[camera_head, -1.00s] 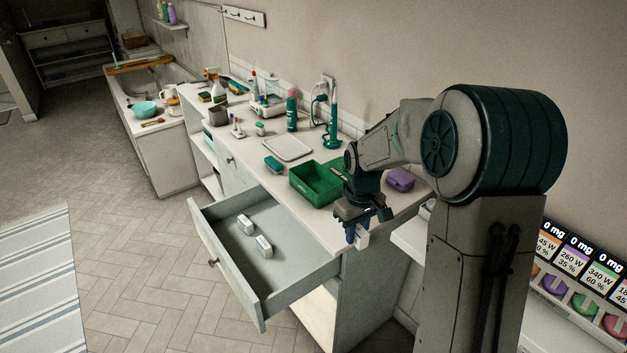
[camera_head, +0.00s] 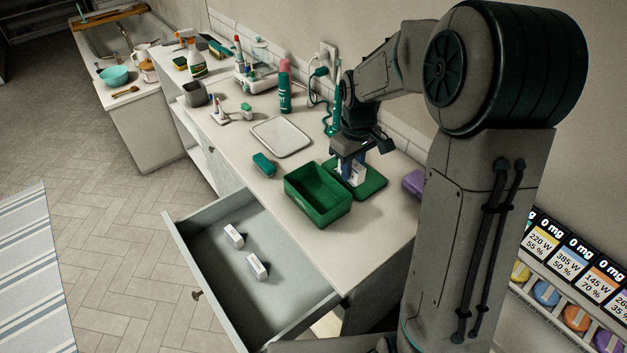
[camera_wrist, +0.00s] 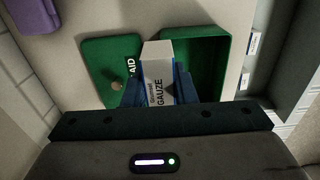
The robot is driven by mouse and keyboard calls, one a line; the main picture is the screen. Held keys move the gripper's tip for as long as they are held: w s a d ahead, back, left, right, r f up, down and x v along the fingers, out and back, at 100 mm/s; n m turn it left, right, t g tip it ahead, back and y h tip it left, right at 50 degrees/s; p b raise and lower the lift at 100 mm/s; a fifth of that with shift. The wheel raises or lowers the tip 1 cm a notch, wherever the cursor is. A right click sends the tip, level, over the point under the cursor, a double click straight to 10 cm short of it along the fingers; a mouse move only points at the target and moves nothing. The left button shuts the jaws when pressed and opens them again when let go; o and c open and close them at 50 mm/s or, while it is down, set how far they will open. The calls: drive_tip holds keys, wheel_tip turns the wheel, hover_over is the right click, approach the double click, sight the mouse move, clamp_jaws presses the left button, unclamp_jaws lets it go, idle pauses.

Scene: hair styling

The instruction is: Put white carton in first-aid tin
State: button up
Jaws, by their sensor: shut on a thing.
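A white carton (camera_head: 357,175) is held between my gripper's fingers (camera_head: 351,166). In the wrist view, the carton (camera_wrist: 157,62) points forward and reads GAUZE, with my blue fingers on both sides. The green first-aid tin (camera_head: 318,195) stands open on the counter and looks empty. Its green lid (camera_head: 371,186) lies flat beside it on the right. My gripper is over the lid, to the right of the tin. The wrist view shows the tin (camera_wrist: 206,45) right of the carton and the lid (camera_wrist: 95,62) left of it, with "AID" partly hidden.
Two more white cartons (camera_head: 233,236) (camera_head: 257,266) lie in the open drawer (camera_head: 210,280) below the counter. A small green box (camera_head: 264,164), a pale tray (camera_head: 281,137) and a green-and-pink bottle (camera_head: 285,88) stand farther back. A purple case (camera_head: 414,183) is at the right.

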drive_tip(key=p, duration=0.3)
hover_over(308, 191)
wheel_tip(308, 191, down, 7)
drive_tip(key=shift+r, duration=0.1)
wheel_tip(308, 191, down, 4)
drive_tip(key=shift+r+p, duration=0.1)
drive_tip(key=shift+p, duration=0.3)
drive_tip(key=shift+f, duration=0.2)
drive_tip(key=shift+f+b, duration=0.2)
drive_tip(key=shift+b, duration=0.1)
drive_tip(key=o, duration=1)
drive_tip(key=shift+r, duration=0.1)
